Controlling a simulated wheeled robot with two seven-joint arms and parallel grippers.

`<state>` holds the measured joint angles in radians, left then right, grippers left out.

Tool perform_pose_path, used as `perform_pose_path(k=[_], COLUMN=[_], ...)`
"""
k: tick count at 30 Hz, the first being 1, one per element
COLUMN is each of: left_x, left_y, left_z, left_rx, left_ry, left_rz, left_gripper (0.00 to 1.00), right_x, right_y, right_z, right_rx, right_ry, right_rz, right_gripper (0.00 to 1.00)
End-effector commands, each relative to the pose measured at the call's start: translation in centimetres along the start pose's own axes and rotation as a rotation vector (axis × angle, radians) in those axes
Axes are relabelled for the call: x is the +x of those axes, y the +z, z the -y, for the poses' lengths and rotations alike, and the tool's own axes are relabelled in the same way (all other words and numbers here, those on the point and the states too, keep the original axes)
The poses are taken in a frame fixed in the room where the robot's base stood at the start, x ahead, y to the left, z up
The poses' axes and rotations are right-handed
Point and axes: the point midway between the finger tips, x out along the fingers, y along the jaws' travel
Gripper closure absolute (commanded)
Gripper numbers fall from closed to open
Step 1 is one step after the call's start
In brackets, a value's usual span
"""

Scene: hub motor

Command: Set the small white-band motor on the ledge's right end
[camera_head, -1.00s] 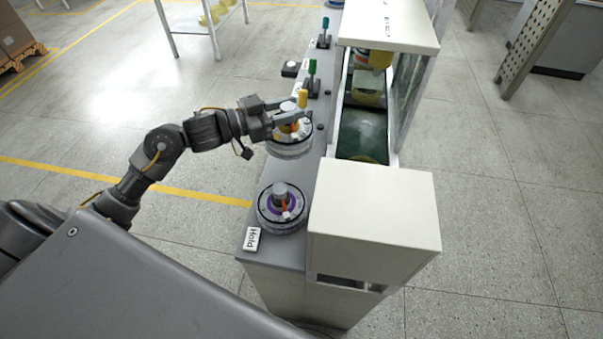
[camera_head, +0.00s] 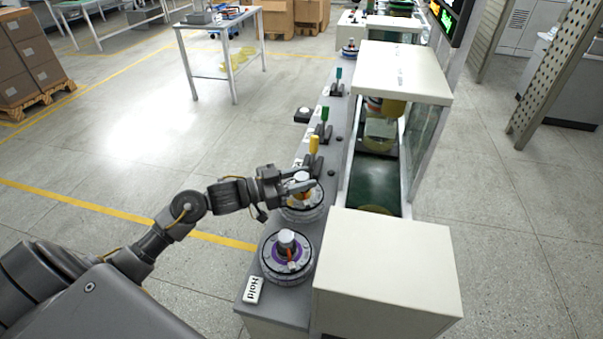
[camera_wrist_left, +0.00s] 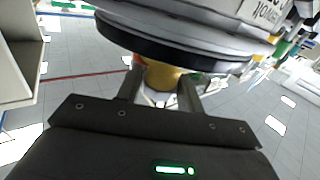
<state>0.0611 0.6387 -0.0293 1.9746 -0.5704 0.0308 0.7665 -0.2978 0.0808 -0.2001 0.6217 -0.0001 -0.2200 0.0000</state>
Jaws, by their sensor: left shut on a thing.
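My left gripper (camera_head: 300,186) is shut on the hub of a round grey motor (camera_head: 303,212) with white and orange-yellow around its middle. The fingers hide part of its top, so I cannot be sure of its band. In the left wrist view, its grey disc (camera_wrist_left: 185,48) fills the top and a yellow part (camera_wrist_left: 160,76) shows between the fingers. The motor is over or on the grey ledge (camera_head: 262,312); contact cannot be judged. A purple-band motor (camera_head: 287,258) sits nearer on the ledge, beside a "Hold" plate (camera_head: 253,290). My right gripper is not in view.
Yellow (camera_head: 314,146), green (camera_head: 325,115) and teal (camera_head: 338,76) levers stand farther along the ledge. A white machine housing (camera_head: 388,265) borders its right side. Another motor (camera_head: 349,50) stands on a farther station. Open floor lies left.

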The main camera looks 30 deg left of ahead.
Motion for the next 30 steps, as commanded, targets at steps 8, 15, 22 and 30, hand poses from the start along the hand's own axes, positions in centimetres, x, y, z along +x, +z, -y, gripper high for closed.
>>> perform_pose_path(k=[8, 15, 22, 30], left_x=[0.0, 0.0, 0.0, 0.0], left_y=[0.8, 3.3, 3.4, 3.9], left_z=[0.1, 0.1, 0.1, 0.0], left_rx=[0.001, 0.003, 0.005, 0.001], left_ry=[-0.001, -0.002, -0.001, 0.000], left_rz=[-0.008, -0.008, -0.009, -0.001], left_gripper=[1.00, 1.00, 1.00, 0.45], right_x=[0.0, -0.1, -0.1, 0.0], right_y=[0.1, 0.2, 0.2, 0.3], right_z=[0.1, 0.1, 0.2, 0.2], right_rx=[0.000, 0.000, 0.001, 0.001], right_ry=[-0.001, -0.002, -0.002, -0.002], right_rz=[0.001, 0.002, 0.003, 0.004], right_gripper=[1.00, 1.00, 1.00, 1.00])
